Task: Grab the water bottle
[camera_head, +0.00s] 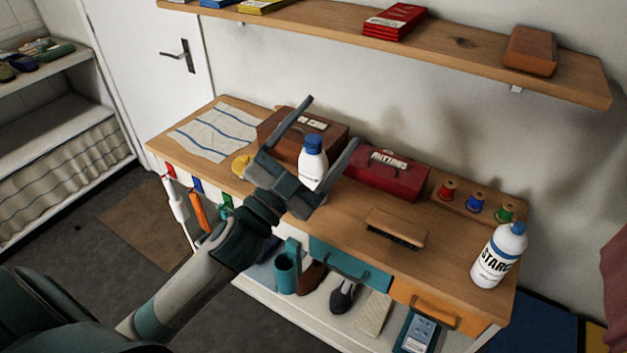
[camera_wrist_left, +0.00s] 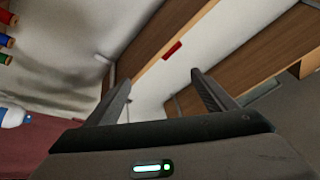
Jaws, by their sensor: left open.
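A white bottle with a blue cap (camera_head: 313,166) stands upright on the wooden bench (camera_head: 345,225), in front of the brown box. In the head view it shows between the fingers of my left gripper (camera_head: 333,120), which partly cover its lower part. My left gripper is open. The left wrist view shows nothing between its fingers (camera_wrist_left: 163,83), only wall and shelf beyond. A second white bottle, marked as starch (camera_head: 494,262), stands at the bench's right end. A blue-capped white bottle also shows at the left edge of the wrist view (camera_wrist_left: 14,117). My right gripper is not in view.
A brown box (camera_head: 275,135) and a red buttons box (camera_head: 388,180) stand along the wall side. A brush (camera_head: 397,230) lies nearer the front. Thread spools (camera_head: 476,202) stand at the right. A wall shelf (camera_head: 450,47) runs above the bench.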

